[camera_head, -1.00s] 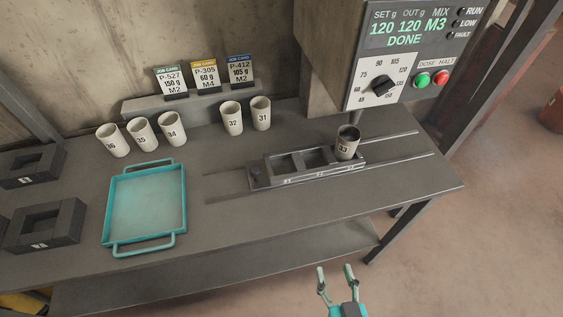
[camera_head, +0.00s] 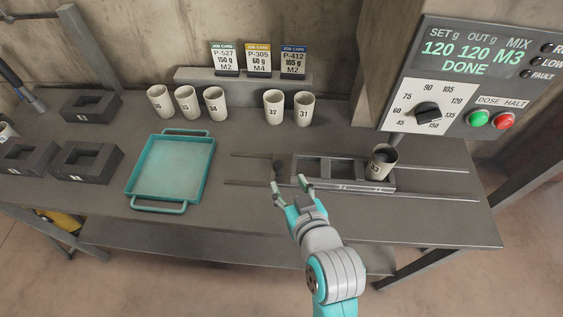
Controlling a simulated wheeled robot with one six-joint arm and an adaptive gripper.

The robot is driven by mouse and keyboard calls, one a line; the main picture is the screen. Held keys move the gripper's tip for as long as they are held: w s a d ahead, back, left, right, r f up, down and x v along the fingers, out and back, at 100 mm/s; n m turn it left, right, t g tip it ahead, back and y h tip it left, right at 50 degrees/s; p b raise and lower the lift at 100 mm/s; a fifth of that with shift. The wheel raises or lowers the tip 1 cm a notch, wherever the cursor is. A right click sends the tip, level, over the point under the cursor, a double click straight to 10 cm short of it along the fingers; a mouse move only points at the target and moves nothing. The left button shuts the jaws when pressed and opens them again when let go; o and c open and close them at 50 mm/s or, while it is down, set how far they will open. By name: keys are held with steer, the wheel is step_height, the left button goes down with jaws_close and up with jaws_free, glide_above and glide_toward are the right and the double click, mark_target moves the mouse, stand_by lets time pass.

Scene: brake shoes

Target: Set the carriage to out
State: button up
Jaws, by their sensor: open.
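The carriage (camera_head: 340,186) is a grey metal frame with square pockets, sitting on two rails on the bench. Cup 33 (camera_head: 381,163) stands in its rightmost pocket, below the dosing machine, with dark contents. The other pockets look empty. A dark round knob (camera_head: 279,167) stands at the carriage's left end. My gripper (camera_head: 289,184) is open and empty, with its fingertips just in front of the knob. I cannot tell whether a finger touches the knob or the carriage.
A teal tray (camera_head: 132,180) lies left of the rails. Cups 32 (camera_head: 273,107) and 31 (camera_head: 304,109) and several others stand behind. The machine panel (camera_head: 455,80) reads DONE, with 120 set and 120 out. Dark blocks (camera_head: 92,161) sit at the left.

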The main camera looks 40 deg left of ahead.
mark_target(279, 166)
steer(key=x, duration=1)
steer(key=shift+r, duration=0.1)
jaws_close()
